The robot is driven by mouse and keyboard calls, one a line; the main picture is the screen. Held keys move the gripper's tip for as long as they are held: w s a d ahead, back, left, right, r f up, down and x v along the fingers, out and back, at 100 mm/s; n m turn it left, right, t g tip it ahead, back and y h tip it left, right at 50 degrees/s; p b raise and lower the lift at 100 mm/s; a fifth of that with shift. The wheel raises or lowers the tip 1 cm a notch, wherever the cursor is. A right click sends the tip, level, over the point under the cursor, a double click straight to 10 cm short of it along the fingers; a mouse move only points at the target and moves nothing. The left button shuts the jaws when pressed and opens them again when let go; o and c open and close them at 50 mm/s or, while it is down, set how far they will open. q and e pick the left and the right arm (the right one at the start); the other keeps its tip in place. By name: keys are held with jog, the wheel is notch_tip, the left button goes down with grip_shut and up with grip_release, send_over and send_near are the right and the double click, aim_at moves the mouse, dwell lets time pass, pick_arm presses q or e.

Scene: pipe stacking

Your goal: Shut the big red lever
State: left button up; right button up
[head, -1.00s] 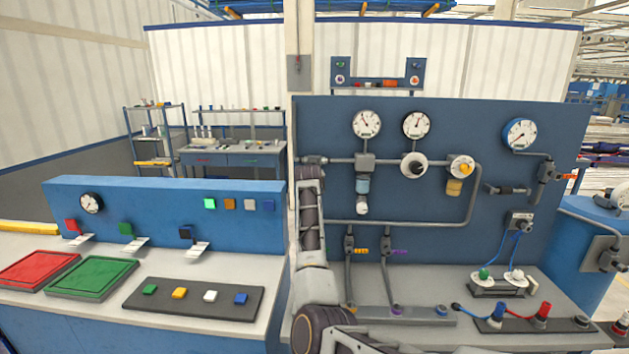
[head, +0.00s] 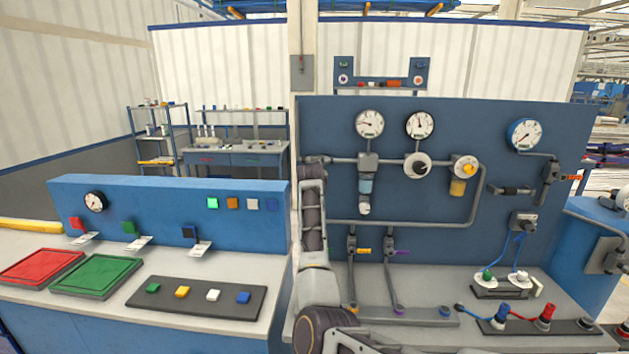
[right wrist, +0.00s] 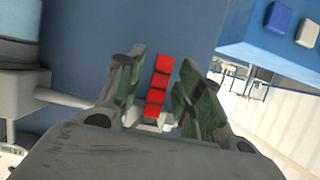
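The big red lever (right wrist: 157,85) shows in the right wrist view as a segmented red handle on a pale base. My right gripper (right wrist: 160,75) has its two fingers spread on either side of it, and the handle stands between them. A small gap shows at the left finger; contact with the right finger is unclear. In the head view my right gripper (head: 313,170) is at the left end of the upper pipe (head: 343,160), by the edge of the blue panel. It hides the lever there. My left gripper is not in view.
The blue panel (head: 330,125) carries gauges (head: 369,124), pipes and smaller valves with orange and purple handles. A bench (head: 235,320) with red and green trays and a button strip is at left. Plugs and cables lie on the right bench. Free air is left of the panel.

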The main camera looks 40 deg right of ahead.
jog(key=v, duration=1.1)
jog(key=shift+s+a, duration=0.2)
jog(key=shift+s, duration=0.05)
dwell(0.7)
